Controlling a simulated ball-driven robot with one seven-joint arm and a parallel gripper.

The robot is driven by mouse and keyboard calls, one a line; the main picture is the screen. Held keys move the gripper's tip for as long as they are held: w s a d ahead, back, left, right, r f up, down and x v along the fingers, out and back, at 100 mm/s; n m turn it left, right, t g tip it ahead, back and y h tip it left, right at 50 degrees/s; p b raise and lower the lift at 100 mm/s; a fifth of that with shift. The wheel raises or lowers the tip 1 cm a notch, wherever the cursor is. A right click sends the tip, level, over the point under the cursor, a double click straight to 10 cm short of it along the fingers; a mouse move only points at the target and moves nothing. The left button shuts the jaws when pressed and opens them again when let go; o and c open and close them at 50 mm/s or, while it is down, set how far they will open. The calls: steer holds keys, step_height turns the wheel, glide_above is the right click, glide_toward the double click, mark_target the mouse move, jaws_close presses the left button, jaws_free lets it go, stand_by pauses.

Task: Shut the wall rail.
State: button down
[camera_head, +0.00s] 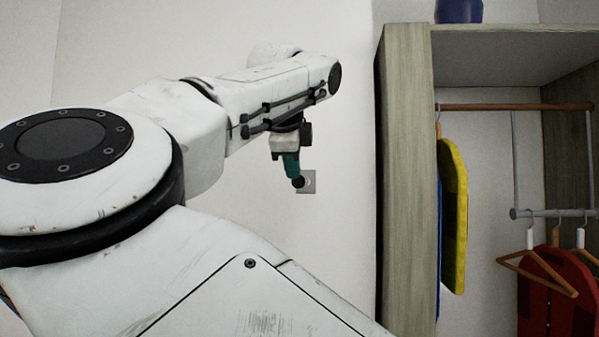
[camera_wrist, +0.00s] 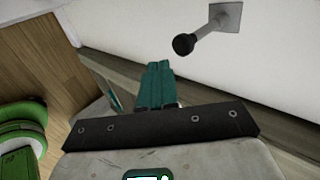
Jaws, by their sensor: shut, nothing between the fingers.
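The wall rail appears to be the short grey rod (camera_wrist: 207,29) that sticks out from a square metal plate (camera_wrist: 227,16) on the white wall. A round black knob (camera_wrist: 184,44) caps its outer end. In the head view the plate (camera_head: 310,181) and knob (camera_head: 298,183) show just below my gripper (camera_head: 293,174). In the wrist view my gripper (camera_wrist: 158,64) has its teal fingers together and empty. The fingertips are close to the knob, with a visible gap between them in this picture. The depth between them is hard to judge.
A wooden wardrobe (camera_head: 405,200) stands at right, with a hanging rail (camera_head: 515,106), a lower grey bar (camera_head: 555,213), yellow (camera_head: 454,215) and red (camera_head: 560,295) garments. A blue pot (camera_head: 458,11) sits on top. A green object (camera_wrist: 22,125) is at left in the wrist view.

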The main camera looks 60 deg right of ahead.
steer(key=p+v, duration=0.1)
steer(key=v, duration=0.7)
steer(key=shift+a, duration=0.1)
